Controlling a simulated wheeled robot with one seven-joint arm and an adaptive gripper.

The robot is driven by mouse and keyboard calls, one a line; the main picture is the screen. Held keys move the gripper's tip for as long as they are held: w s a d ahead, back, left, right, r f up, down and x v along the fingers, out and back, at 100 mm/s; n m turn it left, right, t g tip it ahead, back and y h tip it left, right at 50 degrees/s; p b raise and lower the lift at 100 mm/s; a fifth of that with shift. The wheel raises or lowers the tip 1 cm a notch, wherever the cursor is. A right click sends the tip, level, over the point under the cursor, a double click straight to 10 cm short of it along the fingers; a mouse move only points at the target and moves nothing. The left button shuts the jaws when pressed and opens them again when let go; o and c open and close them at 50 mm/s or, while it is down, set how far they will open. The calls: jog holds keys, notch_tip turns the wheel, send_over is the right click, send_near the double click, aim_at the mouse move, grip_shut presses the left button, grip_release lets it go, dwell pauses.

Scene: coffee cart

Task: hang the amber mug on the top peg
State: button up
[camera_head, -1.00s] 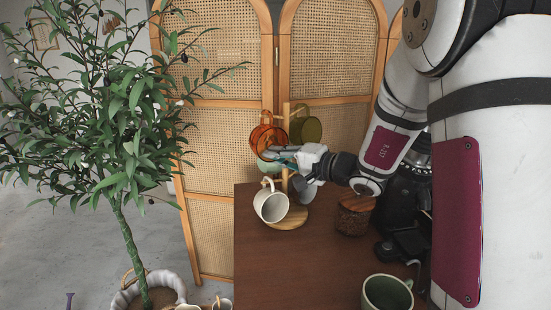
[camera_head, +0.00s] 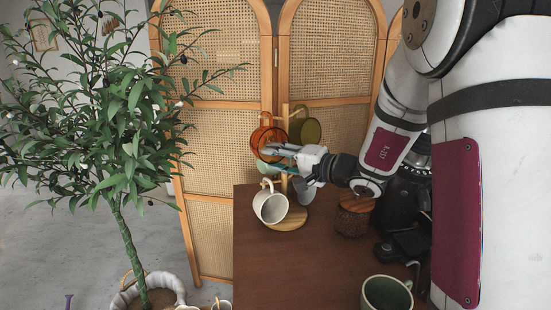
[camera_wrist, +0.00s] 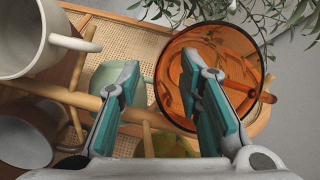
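The amber mug (camera_head: 266,136) is high on the left side of the wooden mug stand (camera_head: 285,118), beside the top peg (camera_head: 277,119). It is see-through orange glass. In the wrist view, the amber mug (camera_wrist: 178,82) shows its round mouth, with a wooden rod seen through or behind the glass. I cannot clearly see whether its handle is around the peg. My gripper (camera_head: 272,157) is just below and in front of the mug. In the wrist view, my gripper (camera_wrist: 163,80) has its teal-padded fingers apart with nothing clearly clasped; the right finger overlaps the mug.
A white mug (camera_head: 270,206) hangs low on the stand, an olive mug (camera_head: 312,131) upper right, and a pale green mug (camera_wrist: 118,85) behind my fingers. An olive tree (camera_head: 125,110) stands left.

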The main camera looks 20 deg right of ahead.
jog(key=f+v, duration=0.1)
jog(key=v, duration=0.7)
jog(key=s+a+r+n+g+y+p, duration=0.1)
jog(key=s+a+r+n+g+p, duration=0.15)
jog(key=s+a+n+g, duration=0.75)
jog(key=s+a+m+g+h, duration=0.1)
jog(key=s+a+h, duration=0.1)
jog(key=s, duration=0.7)
jog(key=s+a+m+g+h, duration=0.1)
jog(key=s+a+h, duration=0.15)
jog(key=s, duration=0.55)
jog(key=s+d+t+h+p, duration=0.1)
jog(key=s+d+t+h, duration=0.1)
jog(key=s+d+h, duration=0.3)
jog(key=shift+d+r+n+p, duration=0.35)
jog(key=shift+d+n+p, duration=0.05)
jog(key=shift+d, duration=0.65)
